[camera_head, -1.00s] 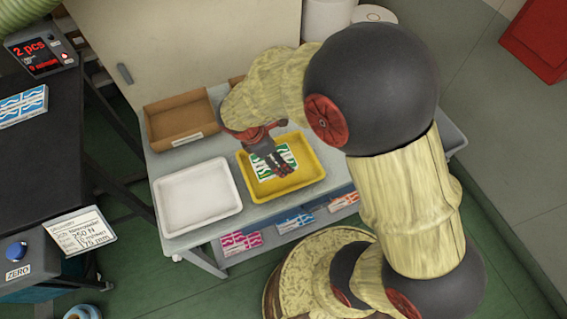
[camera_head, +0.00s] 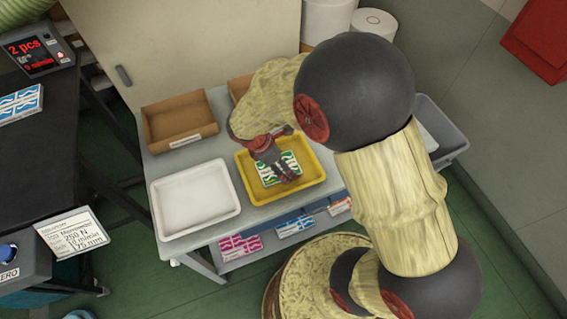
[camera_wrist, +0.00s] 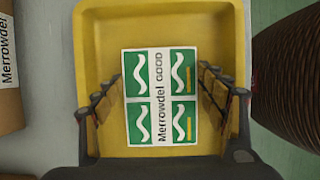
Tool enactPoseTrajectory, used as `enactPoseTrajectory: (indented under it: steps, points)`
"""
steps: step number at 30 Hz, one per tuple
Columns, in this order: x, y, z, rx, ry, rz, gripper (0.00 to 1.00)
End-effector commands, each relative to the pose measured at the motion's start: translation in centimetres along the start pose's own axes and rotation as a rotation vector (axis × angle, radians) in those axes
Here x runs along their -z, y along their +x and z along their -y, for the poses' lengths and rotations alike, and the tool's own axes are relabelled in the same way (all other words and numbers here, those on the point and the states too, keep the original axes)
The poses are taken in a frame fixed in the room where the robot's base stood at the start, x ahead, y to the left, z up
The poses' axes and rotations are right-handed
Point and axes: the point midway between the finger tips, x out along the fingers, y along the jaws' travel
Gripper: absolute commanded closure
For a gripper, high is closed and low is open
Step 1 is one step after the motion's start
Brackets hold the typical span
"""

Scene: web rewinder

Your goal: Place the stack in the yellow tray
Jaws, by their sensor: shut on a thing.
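The stack (camera_head: 267,173) has green and white printing with white wavy lines. In the wrist view the stack (camera_wrist: 160,63) shows the words "Merrowdel GOOD" on its top. My gripper (camera_head: 284,172) is shut on the stack, with a finger along each side of it in the wrist view (camera_wrist: 160,92). The stack is within the outline of the yellow tray (camera_head: 283,202), near its middle. The tray also fills most of the wrist view (camera_wrist: 98,40). The underside of the stack is hidden, so I cannot tell whether it touches the tray floor.
An empty white tray (camera_head: 195,200) stands left of the yellow tray. A brown cardboard box (camera_head: 178,124) is behind, and another box (camera_head: 238,87) is partly hidden by my arm. Coloured packs (camera_head: 295,224) lie on the lower shelf. A grey bin (camera_head: 440,130) is at right.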

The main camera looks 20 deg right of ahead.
Motion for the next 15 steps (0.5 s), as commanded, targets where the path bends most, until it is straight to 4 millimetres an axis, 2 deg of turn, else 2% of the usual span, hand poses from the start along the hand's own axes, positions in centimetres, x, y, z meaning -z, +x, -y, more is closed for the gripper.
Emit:
enactPoseTrajectory:
  steps: [8, 9, 15]
  points:
    - [0.52, 1.24, 0.27, 0.005, -0.003, -0.002, 0.59]
    - [0.54, 1.28, 0.32, 0.006, -0.003, -0.002, 0.25]
    - [0.54, 1.21, 0.30, 0.006, -0.003, -0.002, 0.14]
